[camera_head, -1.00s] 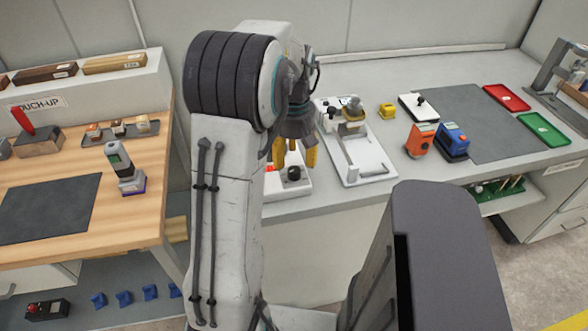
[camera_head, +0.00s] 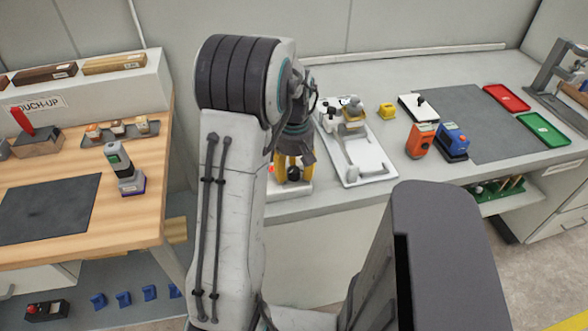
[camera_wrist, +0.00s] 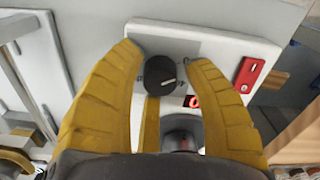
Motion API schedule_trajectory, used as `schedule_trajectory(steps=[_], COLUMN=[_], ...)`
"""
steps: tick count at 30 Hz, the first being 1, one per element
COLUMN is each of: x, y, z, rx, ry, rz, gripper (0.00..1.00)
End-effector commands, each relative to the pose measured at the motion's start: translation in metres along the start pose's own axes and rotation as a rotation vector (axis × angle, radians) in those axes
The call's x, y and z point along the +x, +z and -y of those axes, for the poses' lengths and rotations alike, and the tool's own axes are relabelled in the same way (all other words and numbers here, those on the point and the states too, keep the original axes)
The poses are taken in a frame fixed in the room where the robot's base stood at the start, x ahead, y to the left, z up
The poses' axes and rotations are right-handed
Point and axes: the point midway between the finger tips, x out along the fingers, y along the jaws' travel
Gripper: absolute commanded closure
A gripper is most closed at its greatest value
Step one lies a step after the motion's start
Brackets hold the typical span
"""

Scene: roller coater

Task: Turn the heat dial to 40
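The heat dial is a black round knob (camera_wrist: 160,76) with a white pointer line, on a white control box (camera_wrist: 215,45). In the head view the dial (camera_head: 293,174) shows between my yellow fingers, on the box at the bench's front edge. My gripper (camera_wrist: 163,58) is open. In the wrist view its fingers stand on the left and right of the dial, with a gap on each side, and a third finger shows below it. My gripper (camera_head: 293,170) points down in the head view.
A red switch (camera_wrist: 250,74) sits right of the dial, and a small red glowing mark (camera_wrist: 195,101) is below it. A white roller device (camera_head: 365,160) stands to the right on the bench. Orange (camera_head: 420,140) and blue (camera_head: 453,140) devices stand farther right.

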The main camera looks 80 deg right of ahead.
Motion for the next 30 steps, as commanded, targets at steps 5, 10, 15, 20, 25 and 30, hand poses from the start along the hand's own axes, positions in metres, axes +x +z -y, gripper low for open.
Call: schedule_trajectory(steps=[5,10,15,20,25,30], x=[-0.0002,-0.0003,-0.0001,0.0002,0.0008,0.0012], y=[0.0,0.0,0.0001,0.0002,0.0003,0.0004], z=[0.0,0.0,0.0001,0.0002,0.0003,0.0004], rx=[0.0,0.0,0.0,0.005,0.047,0.147], ry=[0.0,0.0,0.0,-0.001,-0.002,-0.002], rz=[0.0,0.0,0.0,0.001,0.001,0.002], gripper=[0.71,0.86,1.0,1.0,1.0,1.0])
